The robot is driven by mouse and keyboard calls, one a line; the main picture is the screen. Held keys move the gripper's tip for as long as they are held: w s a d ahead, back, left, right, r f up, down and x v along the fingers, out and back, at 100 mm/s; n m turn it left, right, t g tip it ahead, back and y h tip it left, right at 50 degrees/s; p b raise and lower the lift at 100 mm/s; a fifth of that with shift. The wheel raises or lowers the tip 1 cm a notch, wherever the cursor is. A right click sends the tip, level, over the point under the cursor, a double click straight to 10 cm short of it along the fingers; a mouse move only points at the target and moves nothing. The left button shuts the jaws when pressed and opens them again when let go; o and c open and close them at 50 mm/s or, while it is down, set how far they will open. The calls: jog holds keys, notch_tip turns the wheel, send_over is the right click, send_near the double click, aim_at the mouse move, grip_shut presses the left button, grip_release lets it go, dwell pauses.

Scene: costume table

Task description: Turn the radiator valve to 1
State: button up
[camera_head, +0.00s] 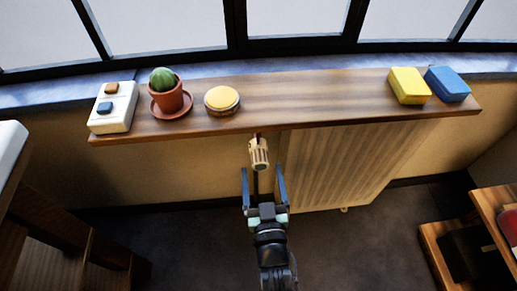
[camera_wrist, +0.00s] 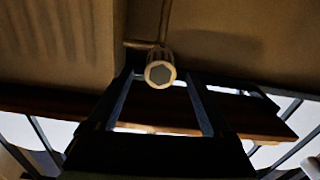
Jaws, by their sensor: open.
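The radiator valve (camera_head: 259,153) is a cream ribbed knob below the front edge of the wooden shelf, at the left end of the radiator (camera_head: 340,165). My gripper (camera_head: 263,172) is open and empty, with its two blue fingers pointing at the valve from the near side. In the head view the fingertips end just short of the knob. In the wrist view the valve (camera_wrist: 160,74) shows its round end face, roughly centred between the fingers (camera_wrist: 160,82) and seemingly apart from both. I cannot read any number or mark on the knob.
The shelf (camera_head: 300,98) overhangs the valve. On it are a white box with two buttons (camera_head: 113,108), a potted cactus (camera_head: 168,92), a round yellow-topped tin (camera_head: 222,98), a yellow block (camera_head: 409,85) and a blue block (camera_head: 447,83). Wooden furniture stands at left and right; the floor between is clear.

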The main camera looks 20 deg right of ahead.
aim_at(259, 149)
jog(key=x, duration=0.8)
grip_shut()
jog(key=shift+f, duration=0.1)
dwell(0.4)
jog(key=n+b, duration=0.2)
jog(key=n, duration=0.3)
jog(key=shift+n, duration=0.3)
jog(key=n+b, duration=0.1)
jog(key=n, duration=0.5)
dwell(0.3)
